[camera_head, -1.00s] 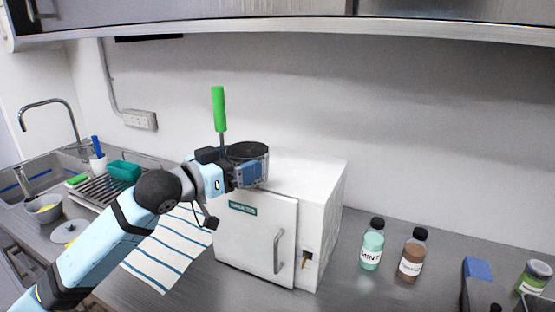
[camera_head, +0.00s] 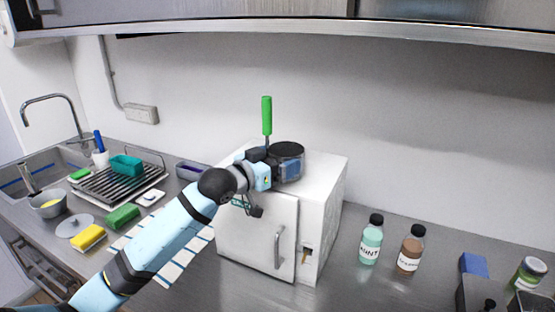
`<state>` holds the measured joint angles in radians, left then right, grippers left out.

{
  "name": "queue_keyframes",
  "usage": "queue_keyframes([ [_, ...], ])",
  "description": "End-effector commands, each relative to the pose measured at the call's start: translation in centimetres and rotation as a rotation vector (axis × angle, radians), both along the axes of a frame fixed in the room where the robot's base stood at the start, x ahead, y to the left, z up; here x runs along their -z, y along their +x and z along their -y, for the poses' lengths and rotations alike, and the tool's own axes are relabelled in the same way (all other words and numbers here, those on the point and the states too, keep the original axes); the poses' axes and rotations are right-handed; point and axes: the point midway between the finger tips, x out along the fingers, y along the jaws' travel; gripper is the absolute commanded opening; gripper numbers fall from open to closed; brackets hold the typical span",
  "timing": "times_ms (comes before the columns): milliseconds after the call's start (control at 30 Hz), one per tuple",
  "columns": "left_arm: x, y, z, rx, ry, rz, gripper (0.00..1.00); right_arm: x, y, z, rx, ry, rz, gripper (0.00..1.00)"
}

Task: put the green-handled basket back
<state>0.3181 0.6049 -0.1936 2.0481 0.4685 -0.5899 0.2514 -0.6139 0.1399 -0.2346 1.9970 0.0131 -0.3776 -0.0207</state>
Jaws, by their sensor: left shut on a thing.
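The basket (camera_head: 287,149) has a dark round top and an upright green handle (camera_head: 267,115). It is over the top of the white freezer box (camera_head: 257,235), towards its back left. My left gripper (camera_head: 289,168) is shut on it, and the gripper and wrist hide much of its lower part. I cannot tell whether the basket touches the freezer top. The freezer door with its grey handle (camera_head: 279,247) looks shut. My right gripper is not in view.
Right of the freezer stand a mint bottle (camera_head: 371,242) and a brown bottle (camera_head: 410,252). A blue-topped item (camera_head: 473,264) and a green jar (camera_head: 528,273) are further right.

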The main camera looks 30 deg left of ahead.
Motion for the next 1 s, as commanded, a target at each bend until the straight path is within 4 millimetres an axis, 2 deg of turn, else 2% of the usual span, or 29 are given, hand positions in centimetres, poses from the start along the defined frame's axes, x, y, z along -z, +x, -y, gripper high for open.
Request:
queue_keyframes([
  [233,0.3,0.0,0.0,0.0,-0.001,0.0,0.65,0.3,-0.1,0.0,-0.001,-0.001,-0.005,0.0],
  [267,0.3,0.0,0.0,0.0,0.0,0.0,0.97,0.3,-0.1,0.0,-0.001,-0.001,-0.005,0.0],
  [300,0.3,0.0,0.0,0.0,0.0,0.0,1.0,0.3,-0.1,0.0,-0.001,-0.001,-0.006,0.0],
  [633,0.1,-0.5,-0.2,0.0,0.0,-0.001,1.0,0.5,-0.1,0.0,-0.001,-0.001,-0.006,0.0],
  [767,0.2,-2.5,-0.9,0.0,0.003,-0.001,1.0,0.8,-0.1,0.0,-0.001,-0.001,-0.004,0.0],
  [1000,0.3,-7.5,-2.6,0.0,0.003,-0.002,1.0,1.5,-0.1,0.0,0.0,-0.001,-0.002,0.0],
])
